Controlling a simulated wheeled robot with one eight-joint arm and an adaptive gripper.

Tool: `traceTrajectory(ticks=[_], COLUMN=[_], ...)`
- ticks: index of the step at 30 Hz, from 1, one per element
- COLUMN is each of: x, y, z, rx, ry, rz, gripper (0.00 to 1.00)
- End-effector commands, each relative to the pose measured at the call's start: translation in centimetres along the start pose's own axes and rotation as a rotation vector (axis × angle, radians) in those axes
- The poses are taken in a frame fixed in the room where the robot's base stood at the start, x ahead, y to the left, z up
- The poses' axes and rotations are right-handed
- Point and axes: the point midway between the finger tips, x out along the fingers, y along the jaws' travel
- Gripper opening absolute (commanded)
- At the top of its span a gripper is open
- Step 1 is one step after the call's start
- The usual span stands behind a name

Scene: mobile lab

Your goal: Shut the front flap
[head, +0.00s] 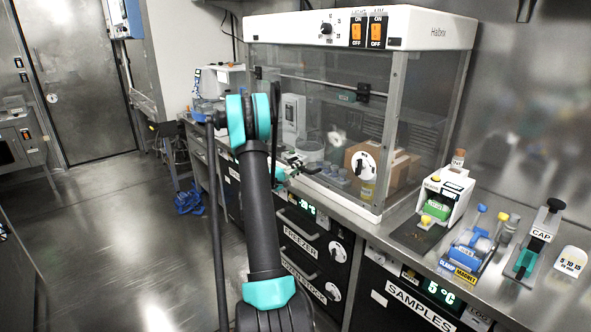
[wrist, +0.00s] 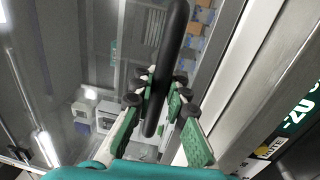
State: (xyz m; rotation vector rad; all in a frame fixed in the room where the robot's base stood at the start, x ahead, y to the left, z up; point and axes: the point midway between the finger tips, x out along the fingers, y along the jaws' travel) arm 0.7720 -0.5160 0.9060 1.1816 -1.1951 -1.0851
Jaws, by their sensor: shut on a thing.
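The front flap (head: 345,125) is a clear panel on the front of the white-topped cabinet (head: 440,29). Dark hinge-like fittings sit along a bar partway down the front. My gripper (head: 295,165) is low at the cabinet's front, partly hidden behind my arm in the head view. In the wrist view, my gripper (wrist: 158,98) has its green-padded fingers on either side of a long black bar handle (wrist: 172,45) and is shut on it. The flap's exact angle is hard to tell through the clear panes.
Behind the clear panes are a cardboard box (head: 398,165) and several small containers. To the right on the bench stand a white device with a green tube rack (head: 437,209), a blue device (head: 470,247) and a capper (head: 540,236). Freezer drawers (head: 298,236) lie below; open floor is left.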

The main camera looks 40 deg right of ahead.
Motion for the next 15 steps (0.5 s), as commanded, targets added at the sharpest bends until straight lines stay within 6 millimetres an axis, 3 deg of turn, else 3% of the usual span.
traceTrajectory(ticks=[5, 6, 11, 15], x=[0.15, 0.16, 0.12, 0.09], y=[-0.06, -0.06, -0.05, -0.04], z=[-0.08, -0.08, -0.06, -0.05], rx=[0.001, 0.001, 0.001, 0.001], ry=[0.001, 0.001, 0.0, 0.001], rz=[-0.001, -0.001, -0.001, -0.001], gripper=[0.0, 0.15, 0.35, 0.36])
